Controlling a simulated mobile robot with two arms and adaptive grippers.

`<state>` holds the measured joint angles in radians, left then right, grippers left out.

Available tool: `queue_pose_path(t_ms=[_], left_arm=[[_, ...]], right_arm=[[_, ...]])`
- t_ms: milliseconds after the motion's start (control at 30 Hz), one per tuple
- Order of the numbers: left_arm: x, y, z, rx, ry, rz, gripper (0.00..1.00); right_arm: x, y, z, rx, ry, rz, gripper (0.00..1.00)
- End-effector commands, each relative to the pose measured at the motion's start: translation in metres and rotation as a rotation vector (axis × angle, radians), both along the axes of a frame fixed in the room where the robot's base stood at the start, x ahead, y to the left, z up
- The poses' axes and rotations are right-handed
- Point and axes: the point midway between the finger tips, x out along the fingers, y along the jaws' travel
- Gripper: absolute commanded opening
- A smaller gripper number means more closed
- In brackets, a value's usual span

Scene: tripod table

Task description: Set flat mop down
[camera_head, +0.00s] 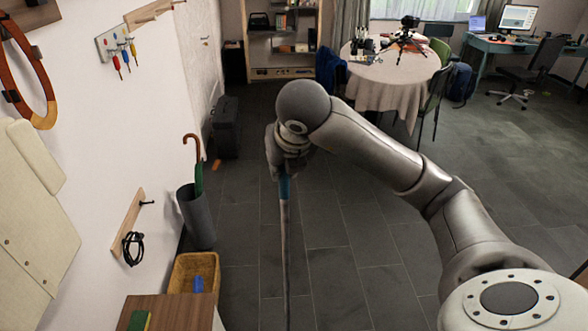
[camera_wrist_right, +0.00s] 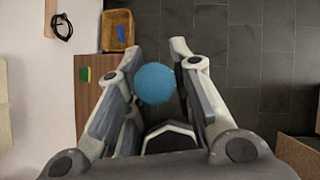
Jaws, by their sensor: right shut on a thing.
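The flat mop shows as a long thin grey pole (camera_head: 286,245) with a blue grip at its top, hanging close to upright in the head view. Its lower end runs out of the bottom of the picture, so the mop head is hidden. My right gripper (camera_head: 285,165) is shut on the top of the mop's handle. In the right wrist view the round blue handle end (camera_wrist_right: 155,83) sits between the two fingers of the right gripper (camera_wrist_right: 150,60). My left gripper is not in view.
A wicker basket (camera_head: 181,272), a wooden cabinet top (camera_head: 180,312) and a grey umbrella stand (camera_head: 197,220) line the left wall. A round table (camera_head: 392,75) with a cloth stands at the back. The dark tiled floor (camera_head: 345,235) around the pole is clear.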

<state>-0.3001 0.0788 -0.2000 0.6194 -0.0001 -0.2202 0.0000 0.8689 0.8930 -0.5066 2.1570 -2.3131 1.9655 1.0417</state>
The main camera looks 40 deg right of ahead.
Motion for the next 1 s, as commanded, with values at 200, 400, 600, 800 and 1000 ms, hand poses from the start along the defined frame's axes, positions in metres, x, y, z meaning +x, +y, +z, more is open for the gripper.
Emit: queue_pose_path(t_ms=[200,400,600,800,1000], left_arm=[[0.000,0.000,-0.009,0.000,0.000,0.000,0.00],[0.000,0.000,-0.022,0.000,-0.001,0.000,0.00],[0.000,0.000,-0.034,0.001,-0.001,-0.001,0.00],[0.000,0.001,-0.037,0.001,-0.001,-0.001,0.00],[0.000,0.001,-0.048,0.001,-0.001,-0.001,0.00]], right_arm=[[0.036,-0.022,-0.018,0.002,-0.005,-0.004,0.00],[0.067,-0.040,-0.046,0.003,-0.003,-0.001,0.00],[0.086,-0.053,-0.071,0.002,-0.005,0.000,0.00],[0.094,-0.057,-0.078,0.000,-0.008,0.001,0.00],[0.100,-0.061,-0.098,0.001,-0.004,0.002,0.00]])
